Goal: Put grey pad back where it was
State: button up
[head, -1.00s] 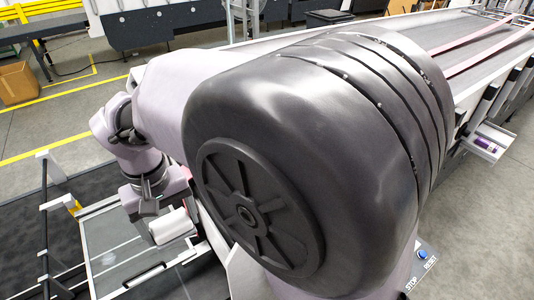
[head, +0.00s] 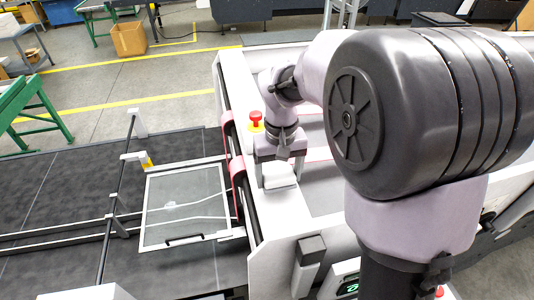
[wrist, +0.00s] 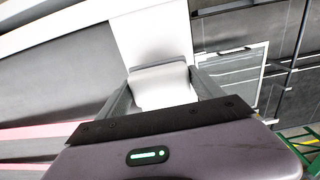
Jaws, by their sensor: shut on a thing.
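My gripper (head: 278,162) hangs down over the pale machine deck, right of the clear-panelled guard. It is shut on a pale grey, nearly white pad (head: 279,175). In the wrist view the same pad (wrist: 160,87) sits between the two grey fingers of my gripper (wrist: 161,88), its rounded end facing away. No empty place for the pad can be made out.
The clear-panelled guard (head: 188,205) with a black handle lies left over the dark belt (head: 60,190). A red emergency button (head: 256,119) on yellow stands close behind my gripper. A grey upright block (head: 309,262) stands at the front. My own arm hides much of the right side.

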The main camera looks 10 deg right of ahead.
aim_at(278, 185)
notch_tip(278, 185, down, 3)
jog(key=shift+f, duration=0.1)
jog(key=shift+s, duration=0.1)
jog(key=shift+f, duration=0.15)
jog(key=o, duration=1.4)
jog(key=shift+o, duration=0.2)
